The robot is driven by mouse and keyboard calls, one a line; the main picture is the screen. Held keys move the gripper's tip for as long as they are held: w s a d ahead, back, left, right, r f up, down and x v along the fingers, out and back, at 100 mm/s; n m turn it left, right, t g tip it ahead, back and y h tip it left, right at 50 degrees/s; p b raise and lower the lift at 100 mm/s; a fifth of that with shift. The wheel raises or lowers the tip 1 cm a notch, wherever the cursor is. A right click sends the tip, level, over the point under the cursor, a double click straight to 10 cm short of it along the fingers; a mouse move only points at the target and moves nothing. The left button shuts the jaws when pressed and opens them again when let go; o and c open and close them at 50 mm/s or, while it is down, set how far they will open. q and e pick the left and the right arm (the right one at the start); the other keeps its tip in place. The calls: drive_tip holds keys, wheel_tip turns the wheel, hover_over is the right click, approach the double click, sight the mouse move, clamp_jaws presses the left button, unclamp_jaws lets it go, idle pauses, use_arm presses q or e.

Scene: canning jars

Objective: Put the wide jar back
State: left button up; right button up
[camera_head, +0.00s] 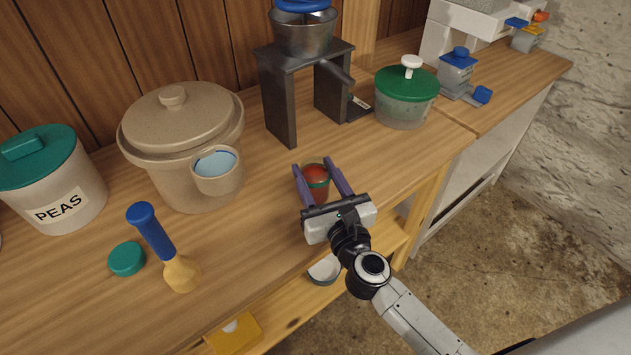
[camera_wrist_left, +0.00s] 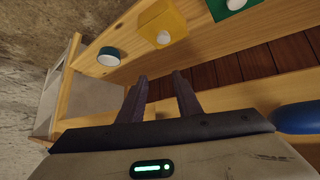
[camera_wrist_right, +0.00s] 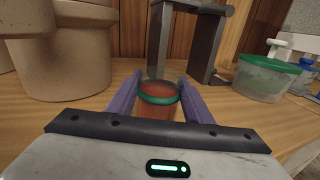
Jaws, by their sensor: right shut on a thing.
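A glass jar with red contents and a green band near its top (camera_head: 316,176) is between the fingers of my right gripper (camera_head: 322,178), near the counter's front edge. The right wrist view shows the jar (camera_wrist_right: 158,97) upright, with a purple finger against each side. Its base is hidden there, so I cannot tell whether it touches the counter. My left gripper (camera_wrist_left: 159,88) shows only in its own wrist view, with its fingers apart and nothing between them.
A large beige crock (camera_head: 165,135), a dark stand with a metal funnel (camera_head: 300,60) and a green-lidded tub (camera_head: 405,100) stand behind the jar. A blue-handled tool (camera_head: 160,240) and teal lid (camera_head: 127,259) are at left. A round white-topped item (camera_head: 324,269) is below the counter edge.

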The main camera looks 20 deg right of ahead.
drive_tip(key=shift+f, duration=0.45)
use_arm(q)
drive_tip(key=shift+s+f, duration=0.15)
drive_tip(key=shift+f, duration=0.3)
drive_tip(key=shift+s, duration=0.1)
use_arm(e)
drive_tip(key=shift+r, duration=0.1)
drive_tip(key=o, duration=1.5)
drive_tip(key=shift+f, duration=0.25)
use_arm(q)
drive_tip(key=shift+f, duration=0.15)
use_arm(e)
drive_tip(key=shift+r, duration=0.1)
